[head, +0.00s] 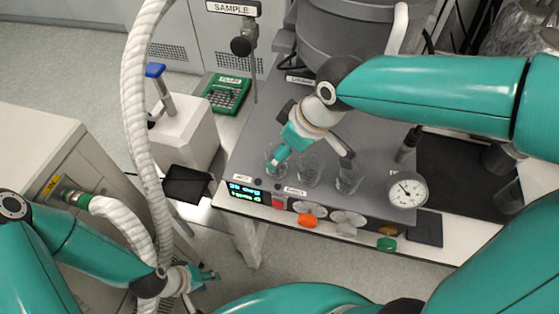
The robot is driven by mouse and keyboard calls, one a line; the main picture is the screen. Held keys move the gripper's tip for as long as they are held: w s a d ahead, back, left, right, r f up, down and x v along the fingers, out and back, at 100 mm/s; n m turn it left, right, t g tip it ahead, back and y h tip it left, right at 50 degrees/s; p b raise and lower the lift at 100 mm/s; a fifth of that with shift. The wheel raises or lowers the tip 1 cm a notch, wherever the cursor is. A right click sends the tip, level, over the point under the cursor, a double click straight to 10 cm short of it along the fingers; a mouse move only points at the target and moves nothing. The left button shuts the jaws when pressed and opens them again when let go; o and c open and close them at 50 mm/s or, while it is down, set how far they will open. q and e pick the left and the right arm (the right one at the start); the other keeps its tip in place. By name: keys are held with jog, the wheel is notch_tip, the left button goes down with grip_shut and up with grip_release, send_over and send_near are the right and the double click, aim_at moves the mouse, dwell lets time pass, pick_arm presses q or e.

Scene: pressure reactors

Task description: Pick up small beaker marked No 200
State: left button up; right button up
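Three small clear glass beakers stand in a row on the grey bench top: a left one (271,152), a middle one (309,170) and a right one (349,178). I cannot read any number on them, so I cannot tell which is No 200. My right gripper (279,160) reaches down from the upper right, its teal fingertip at the left beaker. Its fingers overlap in this view, and I cannot tell whether they grip the glass. My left gripper (209,275) is low at the left, away from the beakers, with its teal fingers apart and nothing visible between them.
A grey vessel (345,40) stands behind the beakers. A round gauge (407,190) and a panel with a green display (244,191) line the front. A white ribbed hose (139,110) rises at the left. A green device (227,94) and a blue-handled white block (184,130) stand nearby.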

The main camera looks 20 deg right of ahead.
jog(key=shift+p+x, duration=0.5)
jog(key=shift+x, duration=2.2)
jog(key=shift+s+d, duration=0.1)
jog(key=shift+c, duration=0.3)
jog(key=c, duration=1.2)
